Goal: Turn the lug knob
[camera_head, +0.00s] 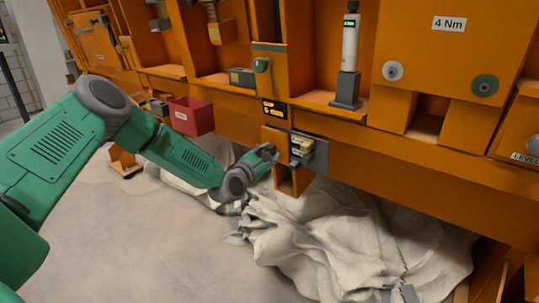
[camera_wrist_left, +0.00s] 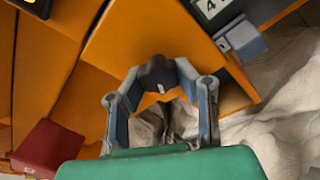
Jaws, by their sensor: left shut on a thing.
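The lug knob (camera_wrist_left: 157,74) is a dark, rounded knob with a small white mark, on an orange panel in the wrist view. My left gripper (camera_head: 266,154) reaches the left side of a small orange housing (camera_head: 286,186) below the bench front in the head view. In the wrist view its two fingers stand on either side of the knob, and the gripper is shut on it. In the head view the knob is hidden behind the fingers. My right gripper is in neither view.
A dark red bin (camera_head: 191,117) hangs left of the housing. A grey block (camera_head: 307,150) sits at the housing's right. Crumpled pale cloth (camera_head: 325,235) lies below. A white and grey tool (camera_head: 349,55) stands on the shelf above. The floor at front left is clear.

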